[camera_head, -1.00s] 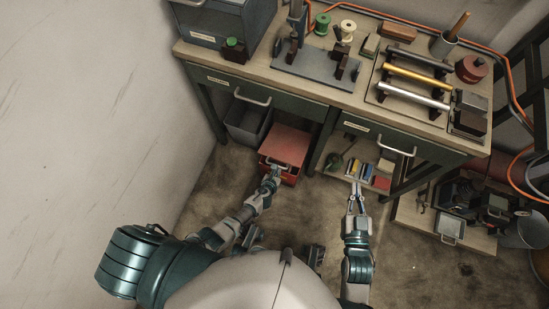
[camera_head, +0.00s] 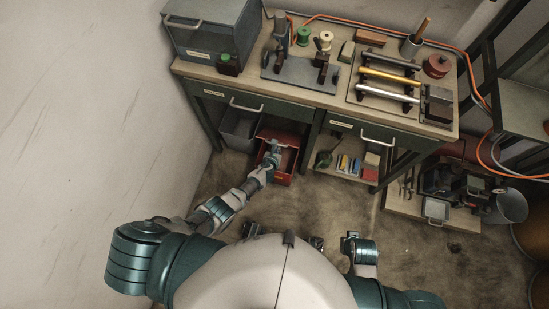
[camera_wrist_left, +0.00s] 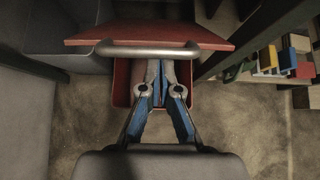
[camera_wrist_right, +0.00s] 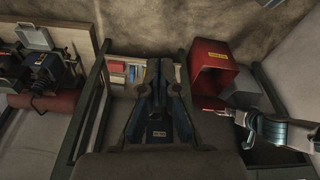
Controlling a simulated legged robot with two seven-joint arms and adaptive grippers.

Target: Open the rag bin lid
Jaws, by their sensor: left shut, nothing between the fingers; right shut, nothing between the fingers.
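The red rag bin (camera_head: 273,178) stands on the floor under the bench. Its red lid (camera_wrist_left: 150,32) is raised and tilted, and the bin's dark inside (camera_wrist_right: 213,84) shows in the right wrist view. My left gripper (camera_head: 275,146) is shut and empty at the lid. In the left wrist view, its fingertips (camera_wrist_left: 160,66) lie just below the lid's metal handle bar (camera_wrist_left: 147,49); contact cannot be told. My right gripper (camera_wrist_right: 159,64) is shut and empty in its own wrist view, away from the bin. The head view does not show its fingers clearly.
A grey bin (camera_head: 239,132) stands just left of the rag bin. A low shelf (camera_head: 333,170) with small coloured boxes is to its right. The bench top (camera_head: 340,100) with its drawers overhangs both. Open floor lies in front.

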